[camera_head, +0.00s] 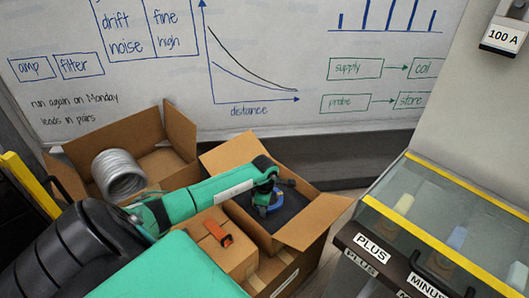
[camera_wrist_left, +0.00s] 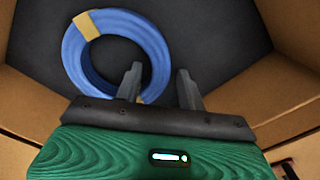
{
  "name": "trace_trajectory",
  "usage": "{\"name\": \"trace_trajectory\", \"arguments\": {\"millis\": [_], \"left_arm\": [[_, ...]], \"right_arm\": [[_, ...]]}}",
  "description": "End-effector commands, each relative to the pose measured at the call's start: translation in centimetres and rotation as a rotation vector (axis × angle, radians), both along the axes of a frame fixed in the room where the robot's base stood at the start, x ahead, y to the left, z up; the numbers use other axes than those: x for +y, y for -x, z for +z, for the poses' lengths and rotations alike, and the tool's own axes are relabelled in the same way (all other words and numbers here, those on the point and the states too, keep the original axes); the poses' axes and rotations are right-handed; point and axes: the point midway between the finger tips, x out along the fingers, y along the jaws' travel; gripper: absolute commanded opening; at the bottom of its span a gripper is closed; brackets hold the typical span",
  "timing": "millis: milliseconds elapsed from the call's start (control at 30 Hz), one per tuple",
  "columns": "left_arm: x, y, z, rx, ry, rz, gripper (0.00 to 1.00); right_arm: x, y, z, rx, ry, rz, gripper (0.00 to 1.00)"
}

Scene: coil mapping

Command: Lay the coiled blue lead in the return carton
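The coiled blue lead (camera_head: 267,210) lies on the dark floor of an open cardboard carton (camera_head: 314,221). In the left wrist view the coil (camera_wrist_left: 74,58) is a flat blue ring with a tan band at its top. My left gripper (camera_head: 274,188) reaches down into this carton. In the wrist view its fingers (camera_wrist_left: 158,80) are apart, one over the ring's opening and one outside it, with the ring's right side between them. A gap shows beside the outer finger. My right gripper is not in view. I cannot tell whether this is the return carton.
Another open carton (camera_head: 78,182) at the left holds a grey coil (camera_head: 118,175). A closed box (camera_head: 205,240) with an orange piece (camera_head: 218,234) stands just left of the coil's carton. A glass-topped case (camera_head: 440,215) stands at the right. A whiteboard (camera_head: 270,60) is behind.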

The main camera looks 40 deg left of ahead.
Motion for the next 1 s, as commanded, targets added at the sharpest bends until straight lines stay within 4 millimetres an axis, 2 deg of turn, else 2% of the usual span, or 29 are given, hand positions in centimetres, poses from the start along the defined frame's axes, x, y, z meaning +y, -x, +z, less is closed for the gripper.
{"name": "trace_trajectory", "arguments": {"millis": [200, 700, 833, 1000], "left_arm": [[0.0, 0.0, 0.4, 0.0, 0.0, 0.001, 0.39], [0.1, 0.0, 10.4, -0.003, -0.003, -0.001, 0.39], [0.0, 0.0, 11.7, 0.0, -0.001, -0.001, 0.39], [0.0, 0.0, 12.3, 0.0, 0.0, 0.001, 0.39]], "right_arm": [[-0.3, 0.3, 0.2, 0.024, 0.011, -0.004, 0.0], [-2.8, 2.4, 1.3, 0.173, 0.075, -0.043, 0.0], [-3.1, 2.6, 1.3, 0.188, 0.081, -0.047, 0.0], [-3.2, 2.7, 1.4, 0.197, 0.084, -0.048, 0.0]]}}
